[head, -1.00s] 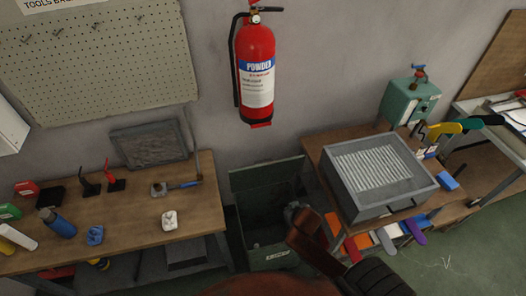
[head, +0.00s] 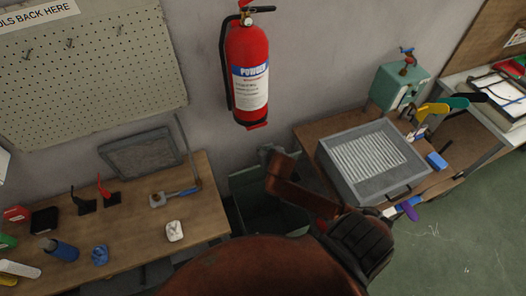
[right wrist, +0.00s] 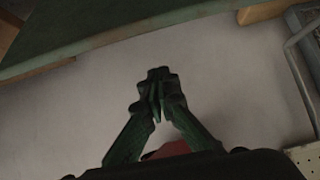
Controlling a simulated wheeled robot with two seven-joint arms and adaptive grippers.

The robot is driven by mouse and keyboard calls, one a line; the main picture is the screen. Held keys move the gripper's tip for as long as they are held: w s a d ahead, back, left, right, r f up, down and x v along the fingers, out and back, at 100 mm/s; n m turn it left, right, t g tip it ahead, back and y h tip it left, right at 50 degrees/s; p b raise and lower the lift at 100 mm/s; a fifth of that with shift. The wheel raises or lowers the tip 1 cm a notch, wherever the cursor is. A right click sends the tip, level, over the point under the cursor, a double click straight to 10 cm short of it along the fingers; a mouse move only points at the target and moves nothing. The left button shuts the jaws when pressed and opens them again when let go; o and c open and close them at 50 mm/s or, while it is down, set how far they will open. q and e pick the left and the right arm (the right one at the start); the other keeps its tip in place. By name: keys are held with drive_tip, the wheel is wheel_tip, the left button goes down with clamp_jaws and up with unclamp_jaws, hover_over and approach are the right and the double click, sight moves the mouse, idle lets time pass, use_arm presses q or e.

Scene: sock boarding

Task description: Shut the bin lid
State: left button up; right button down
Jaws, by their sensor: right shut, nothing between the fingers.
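The dark green bin (head: 272,220) stands on the floor between the two benches, partly hidden by my right arm. Its lid (head: 243,184) is raised, leaning back toward the wall. My right gripper (head: 268,154) is over the back of the bin, near the lid's upper edge and in front of the wall. In the right wrist view its fingers (right wrist: 158,74) are together and empty. A green panel, apparently the lid (right wrist: 110,25), crosses the top of that view, apart from the fingertips in the picture. My left gripper is not in view.
The left bench (head: 205,220) carries small tools and bottles. The right bench (head: 312,132) carries a grey metal box (head: 372,188) close to my right arm. A red fire extinguisher (head: 249,85) hangs on the wall above the bin. Bare wall lies between extinguisher and bin.

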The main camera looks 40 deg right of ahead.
sight(260, 169)
drive_tip(key=f, duration=0.4)
drive_tip(key=w+f, duration=0.1)
drive_tip(key=shift+d+f, duration=0.1)
drive_tip(key=shift+f, duration=0.3)
drive_tip(key=shift+s, duration=0.1)
